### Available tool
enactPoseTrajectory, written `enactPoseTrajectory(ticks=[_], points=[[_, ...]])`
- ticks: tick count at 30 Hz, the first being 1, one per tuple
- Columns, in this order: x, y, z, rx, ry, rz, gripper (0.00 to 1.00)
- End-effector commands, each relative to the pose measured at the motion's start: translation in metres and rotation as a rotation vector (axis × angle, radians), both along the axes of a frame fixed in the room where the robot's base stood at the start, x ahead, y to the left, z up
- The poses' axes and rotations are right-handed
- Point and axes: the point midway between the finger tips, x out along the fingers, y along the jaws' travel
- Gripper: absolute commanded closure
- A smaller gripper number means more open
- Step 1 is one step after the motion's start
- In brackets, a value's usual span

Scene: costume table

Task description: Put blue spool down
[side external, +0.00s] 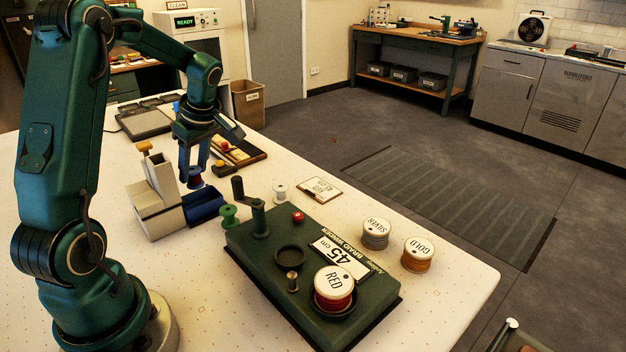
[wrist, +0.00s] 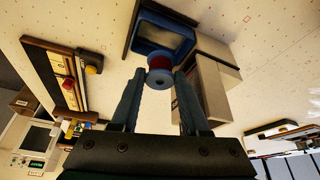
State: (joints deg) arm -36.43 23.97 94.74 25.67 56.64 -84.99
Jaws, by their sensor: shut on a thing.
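My gripper (wrist: 160,95) points down beside the grey block-shaped fixture and is shut on the blue spool. The spool (wrist: 160,77) has pale blue ends and a dark red middle in the wrist view, and sits between the fingertips. In the side view my gripper (side external: 194,172) hides most of the spool. A blue-rimmed tray (side external: 205,208) lies just below it against the fixture (side external: 155,207). In the wrist view the spool overlaps the edge of this tray (wrist: 137,38). I cannot tell whether it touches the tray.
A green winder base (side external: 262,262) carries a RED spool (side external: 334,289). SILVER (side external: 376,233) and GOLD (side external: 418,254) spools stand to its right. A wooden tray (side external: 254,158) lies behind my gripper.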

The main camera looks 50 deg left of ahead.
Motion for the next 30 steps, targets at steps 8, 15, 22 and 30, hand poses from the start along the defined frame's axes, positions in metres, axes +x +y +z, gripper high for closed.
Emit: enactPoseTrajectory(ticks=[8, 15, 22, 30], points=[[0.0, 0.0, -0.028, -0.001, 0.004, -0.002, 1.0], [0.0, 0.0, -0.059, -0.001, 0.002, -0.001, 1.0], [0.0, 0.0, -0.061, 0.001, -0.001, 0.0, 1.0], [0.0, 0.0, -0.064, 0.001, -0.001, 0.0, 0.42]])
